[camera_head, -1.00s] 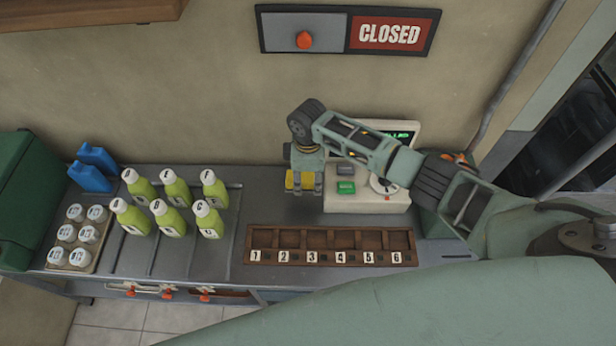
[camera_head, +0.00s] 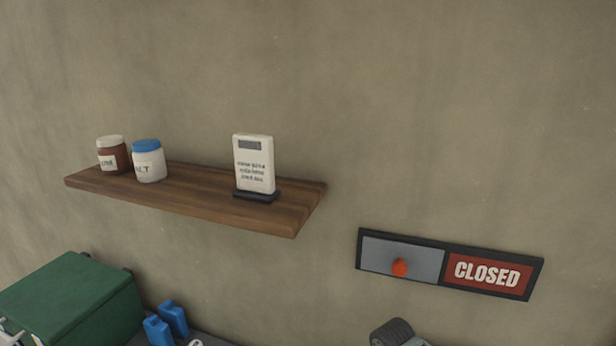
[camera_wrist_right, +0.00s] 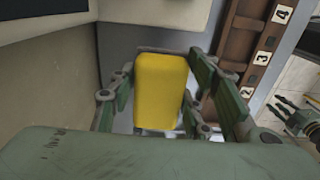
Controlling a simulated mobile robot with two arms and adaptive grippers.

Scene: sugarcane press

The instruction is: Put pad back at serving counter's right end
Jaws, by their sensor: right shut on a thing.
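The yellow pad (camera_wrist_right: 160,88) is a rounded block in the middle of the right wrist view. My right gripper (camera_wrist_right: 158,110) is shut on it, with green fingers on both sides. The pad is out of the head view, where only a dark piece of my right arm (camera_head: 397,332) shows at the bottom edge. The grey serving counter (camera_wrist_right: 178,48) shows beyond the pad in the right wrist view. Whether the pad touches it is unclear.
The brown numbered rack (camera_wrist_right: 242,62) lies right of the pad, and a pale device (camera_wrist_right: 160,10) is above it in the wrist view.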

